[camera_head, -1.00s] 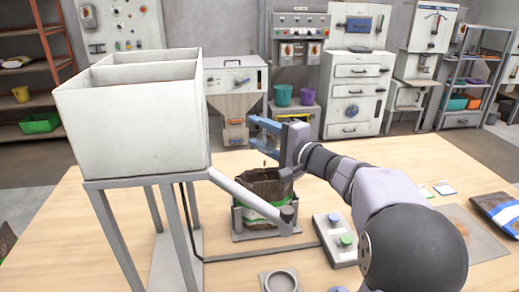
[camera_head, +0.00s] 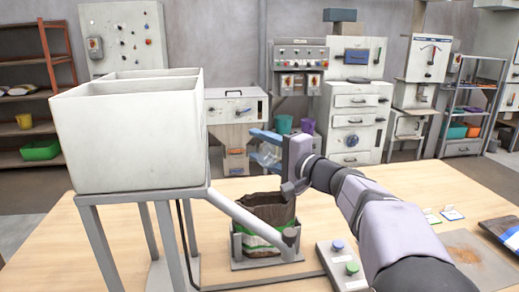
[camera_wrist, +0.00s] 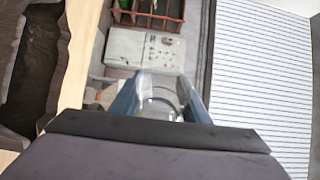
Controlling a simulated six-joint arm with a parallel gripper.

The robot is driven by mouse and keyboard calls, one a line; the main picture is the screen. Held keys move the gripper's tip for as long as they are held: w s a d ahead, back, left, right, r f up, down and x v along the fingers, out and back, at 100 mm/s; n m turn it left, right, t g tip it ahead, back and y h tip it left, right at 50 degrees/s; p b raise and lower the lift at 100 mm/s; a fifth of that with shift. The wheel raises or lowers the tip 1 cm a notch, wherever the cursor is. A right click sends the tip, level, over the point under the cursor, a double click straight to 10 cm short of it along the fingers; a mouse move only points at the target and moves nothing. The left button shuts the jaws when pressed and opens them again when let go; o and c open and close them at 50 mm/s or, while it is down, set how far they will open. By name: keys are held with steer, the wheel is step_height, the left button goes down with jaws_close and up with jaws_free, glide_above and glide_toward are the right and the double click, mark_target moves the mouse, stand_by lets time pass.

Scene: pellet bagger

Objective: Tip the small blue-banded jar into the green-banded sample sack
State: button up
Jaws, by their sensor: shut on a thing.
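My gripper (camera_head: 266,148) is shut on a small clear jar (camera_head: 269,153), between its two blue fingers. The jar also shows between the fingers in the wrist view (camera_wrist: 160,103); it looks tilted, and I cannot make out its blue band or any contents. The green-banded sample sack (camera_head: 265,243) stands upright with its brown mouth open, in a grey metal holder below my gripper. The jar is held above the sack, apart from it. In the wrist view the sack's dark opening (camera_wrist: 38,65) is at the left.
A white hopper (camera_head: 130,140) on grey legs stands left of the sack, its slanted chute pipe (camera_head: 245,215) crossing in front of it. A button box (camera_head: 343,265) sits at the front right. A grey mat (camera_head: 472,255) with brown grains lies at the right.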

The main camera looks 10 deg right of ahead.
step_height(320, 180, up, 4)
steer(key=w+d+f+m+g+p, duration=0.1)
steer(key=w+m+p, duration=0.1)
steer(key=p, duration=0.9)
steer(key=f, duration=0.1)
steer(key=s+f+m+p, duration=0.1)
steer(key=f, duration=0.1)
steer(key=f+m+g, duration=0.1)
steer(key=f, duration=0.1)
steer(key=shift+s+a+f+p, duration=0.1)
steer(key=shift+s+a+p, duration=0.05)
steer(key=shift+a+p, duration=0.15)
steer(key=shift+f+m, duration=0.15)
steer(key=shift+m, duration=0.25)
steer(key=shift+s+a+m+g, duration=0.15)
steer(key=shift+m+g, duration=0.15)
steer(key=shift+m, duration=0.2)
steer(key=shift+h, duration=0.3)
steer(key=m+p, duration=0.1)
steer(key=p, duration=0.2)
steer(key=shift+r, duration=0.3)
